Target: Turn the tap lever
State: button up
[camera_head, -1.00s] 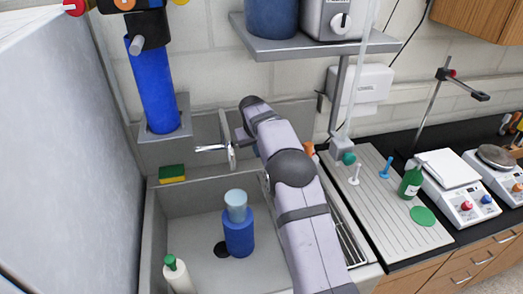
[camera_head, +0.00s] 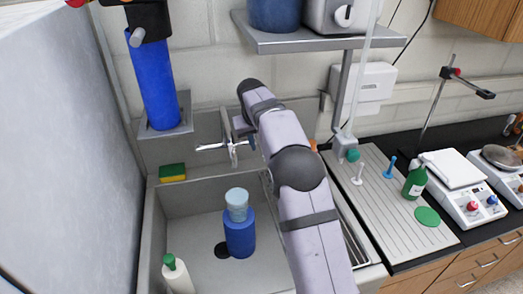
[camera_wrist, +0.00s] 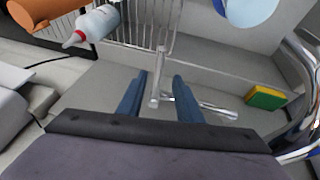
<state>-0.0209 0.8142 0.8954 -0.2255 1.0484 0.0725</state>
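The metal tap (camera_head: 210,147) stands out over the back of the sink, with a bar pointing left. In the wrist view a metal rod of it (camera_wrist: 158,60) and a second bar (camera_wrist: 212,107) meet at a round joint; I cannot tell for certain which is the lever. My gripper (camera_wrist: 160,76) is open, its two blue fingers on either side of the upright rod. Contact with the rod cannot be made out. In the head view my gripper (camera_head: 240,127) is at the tap, mostly hidden by my arm.
The sink holds a blue bottle (camera_head: 239,234) and a white bottle with a green cap (camera_head: 177,274). A yellow-green sponge (camera_head: 172,172) lies on the rim. A blue cylinder (camera_head: 156,85) hangs at left, and a shelf (camera_head: 330,43) overhangs. A wire rack (camera_wrist: 143,20) is near the gripper.

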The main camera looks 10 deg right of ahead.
jog(key=shift+v, duration=1.2)
jog(key=s+a+f+g, duration=0.1)
jog(key=s+f, duration=0.3)
jog(key=s, duration=0.9)
jog(key=s+a+f+g+y, duration=0.1)
jog(key=s+f, duration=0.4)
jog(key=s, duration=0.9)
jog(key=s+a+f+g+y, duration=0.1)
jog(key=s+f, duration=0.3)
jog(key=s, duration=1)
jog(key=shift+f+g+b, duration=0.2)
jog(key=shift+g+b, duration=0.15)
jog(key=shift+g, duration=0.35)
